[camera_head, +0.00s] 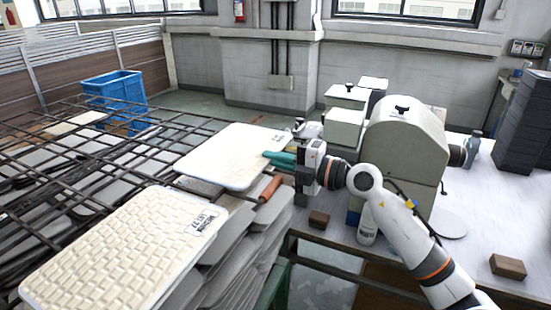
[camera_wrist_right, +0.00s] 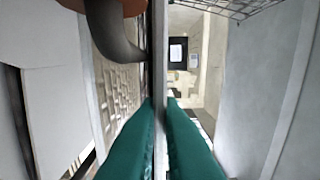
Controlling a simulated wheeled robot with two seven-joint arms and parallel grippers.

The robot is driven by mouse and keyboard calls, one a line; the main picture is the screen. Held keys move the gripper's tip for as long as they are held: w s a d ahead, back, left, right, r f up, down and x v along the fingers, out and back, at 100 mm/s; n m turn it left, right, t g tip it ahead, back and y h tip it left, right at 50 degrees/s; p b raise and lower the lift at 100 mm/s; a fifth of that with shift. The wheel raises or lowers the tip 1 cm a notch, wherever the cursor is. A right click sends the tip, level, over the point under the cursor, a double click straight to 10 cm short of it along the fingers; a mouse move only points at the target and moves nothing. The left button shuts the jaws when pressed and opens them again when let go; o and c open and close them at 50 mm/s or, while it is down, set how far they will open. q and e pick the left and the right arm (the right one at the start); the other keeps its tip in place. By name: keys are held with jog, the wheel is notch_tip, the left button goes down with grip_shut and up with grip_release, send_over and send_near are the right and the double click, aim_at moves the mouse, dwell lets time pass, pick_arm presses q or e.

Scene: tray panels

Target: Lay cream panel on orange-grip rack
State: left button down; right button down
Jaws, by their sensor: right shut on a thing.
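A cream panel (camera_head: 228,150) with a woven surface and a small dark label is in the middle of the head view, nearly flat over the dark bars of the rack (camera_head: 150,170). My right gripper (camera_head: 270,157) has teal fingers shut on this panel's right edge. In the right wrist view the teal fingers (camera_wrist_right: 160,108) pinch the thin panel edge (camera_wrist_right: 158,60). The orange grip (camera_head: 270,188) is just below and in front of the gripper; it also shows in the wrist view (camera_wrist_right: 130,7). I cannot tell whether the panel touches the bars. My left gripper is out of view.
A second cream panel (camera_head: 120,250) lies at the front left. Grey trays (camera_head: 240,245) are stacked under the rack. A blue crate (camera_head: 115,88) stands behind. A beige machine (camera_head: 405,140) and brown blocks (camera_head: 508,266) occupy the white table (camera_head: 400,262) at right.

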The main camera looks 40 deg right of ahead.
jog(key=c, duration=1.5)
grip_release()
jog(key=shift+f, duration=0.4)
jog(key=shift+s, duration=0.1)
jog(key=b+v, duration=0.1)
jog(key=v, duration=0.6)
dwell(0.6)
dwell(0.5)
